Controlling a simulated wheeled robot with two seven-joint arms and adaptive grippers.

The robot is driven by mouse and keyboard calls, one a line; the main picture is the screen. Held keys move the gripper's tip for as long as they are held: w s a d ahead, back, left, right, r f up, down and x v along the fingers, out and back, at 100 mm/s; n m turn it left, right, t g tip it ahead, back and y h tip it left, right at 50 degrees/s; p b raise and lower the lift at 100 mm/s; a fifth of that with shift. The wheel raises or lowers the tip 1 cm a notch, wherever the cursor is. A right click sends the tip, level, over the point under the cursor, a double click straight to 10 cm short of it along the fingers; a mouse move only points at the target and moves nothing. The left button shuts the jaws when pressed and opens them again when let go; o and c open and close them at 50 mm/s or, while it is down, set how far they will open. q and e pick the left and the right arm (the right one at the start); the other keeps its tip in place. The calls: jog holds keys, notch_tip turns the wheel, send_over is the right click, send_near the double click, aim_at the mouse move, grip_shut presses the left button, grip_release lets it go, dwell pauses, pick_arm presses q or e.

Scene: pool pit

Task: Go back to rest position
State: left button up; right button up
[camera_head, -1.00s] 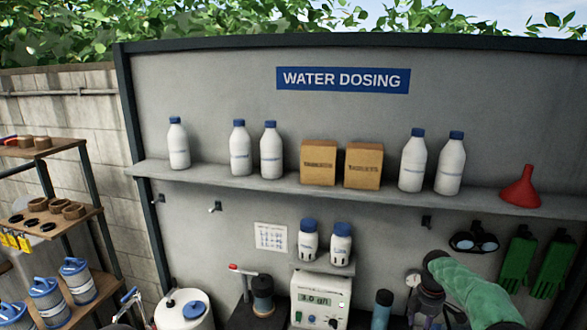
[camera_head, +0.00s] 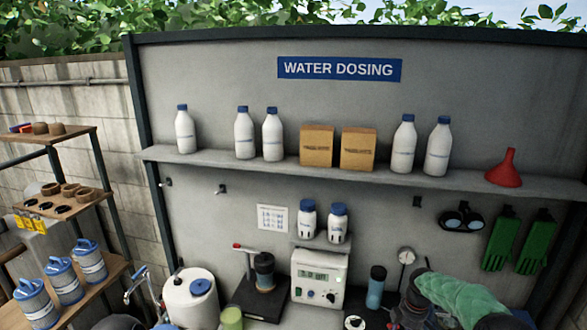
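My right arm enters at the lower right in a green sleeve. My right gripper (camera_head: 408,308) appears as dark parts at the bottom edge, partly hidden behind the arm; whether it is open or shut does not show. It is in front of the bench, right of the blue-capped dark bottle (camera_head: 376,287). My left gripper is out of view; a dark rounded shape at the bottom left may be part of my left arm.
The bench holds a white dosing meter (camera_head: 318,279), a dark stand (camera_head: 262,290) and a white tank (camera_head: 190,298). Above, a shelf (camera_head: 225,160) carries bottles, boxes and a red funnel (camera_head: 505,168). Green gloves (camera_head: 500,243) hang right. A rack (camera_head: 88,270) stands left.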

jog(key=s+a+f+m, duration=0.1)
jog(key=s+a+f, duration=0.1)
jog(key=f, duration=0.1)
jog(key=s+a+f+m+y, duration=0.1)
jog(key=s+a+f, duration=0.1)
jog(key=a+f, duration=0.1)
jog(key=s+a+f+m, duration=0.1)
jog(key=s+a+f, duration=0.1)
jog(key=a+f, duration=0.1)
jog(key=shift+s+f+m+y, duration=0.1)
jog(key=shift+f+m+y, duration=0.2)
jog(key=shift+f, duration=0.5)
jog(key=s+a+f+m+y, duration=0.1)
jog(key=s+a+f+m, duration=0.4)
jog(key=s, duration=0.4)
jog(key=s+a+f+m+y, duration=0.1)
jog(key=s+a+f+m, duration=0.2)
jog(key=s+a+f, duration=0.45)
jog(key=s+a+r+m, duration=0.25)
jog(key=s+m, duration=0.25)
jog(key=s, duration=0.8)
notch_tip(320, 180, down, 17)
jog(key=w+a+b, duration=0.1)
jog(key=b, duration=1.8)
jog(key=shift+w+a+f+n+b, duration=0.2)
jog(key=shift+w+n+b, duration=0.1)
jog(key=shift+w+b, duration=0.1)
